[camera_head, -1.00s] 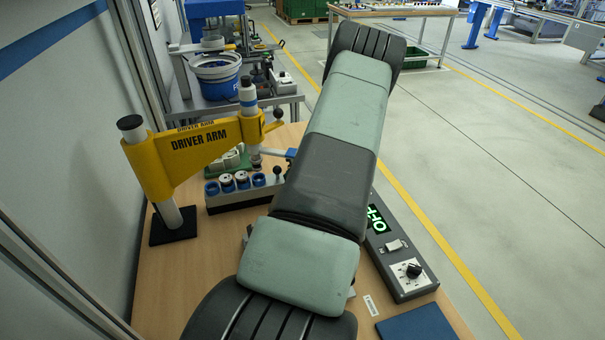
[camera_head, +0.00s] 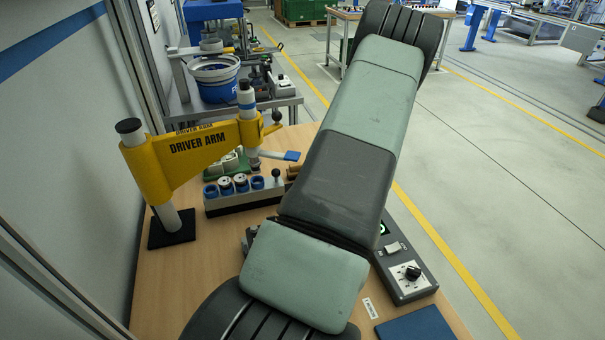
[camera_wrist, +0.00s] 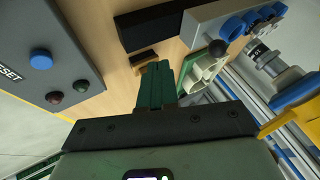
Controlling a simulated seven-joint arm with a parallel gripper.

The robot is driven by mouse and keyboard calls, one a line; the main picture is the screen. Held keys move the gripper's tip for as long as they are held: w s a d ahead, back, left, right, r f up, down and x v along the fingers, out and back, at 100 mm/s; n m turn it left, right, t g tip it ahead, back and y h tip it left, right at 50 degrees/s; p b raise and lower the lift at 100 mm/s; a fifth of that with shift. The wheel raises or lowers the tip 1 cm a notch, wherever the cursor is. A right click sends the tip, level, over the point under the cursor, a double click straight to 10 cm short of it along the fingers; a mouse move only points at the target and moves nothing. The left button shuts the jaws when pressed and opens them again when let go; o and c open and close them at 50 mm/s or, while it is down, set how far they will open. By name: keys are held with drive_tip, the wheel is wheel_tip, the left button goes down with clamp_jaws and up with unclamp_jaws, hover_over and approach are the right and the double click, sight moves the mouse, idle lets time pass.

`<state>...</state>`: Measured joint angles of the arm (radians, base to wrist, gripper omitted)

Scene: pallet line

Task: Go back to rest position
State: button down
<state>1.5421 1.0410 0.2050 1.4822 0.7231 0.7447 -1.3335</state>
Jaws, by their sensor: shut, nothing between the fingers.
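My gripper (camera_wrist: 157,72) shows in the wrist view. Its green fingers are together with nothing between them, above the wooden table (camera_wrist: 122,85). In the head view my arm crosses the middle of the picture, and the gripper is hidden behind it.
The yellow driver arm (camera_head: 200,148) stands on the table's left side, beside a grey holder (camera_head: 238,204) with blue-rimmed sockets. A grey control box (camera_head: 408,276) sits at the right edge, near a dark blue mat (camera_head: 416,325). Open floor (camera_head: 500,170) lies to the right.

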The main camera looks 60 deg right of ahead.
drive_tip(key=shift+v, duration=1.45)
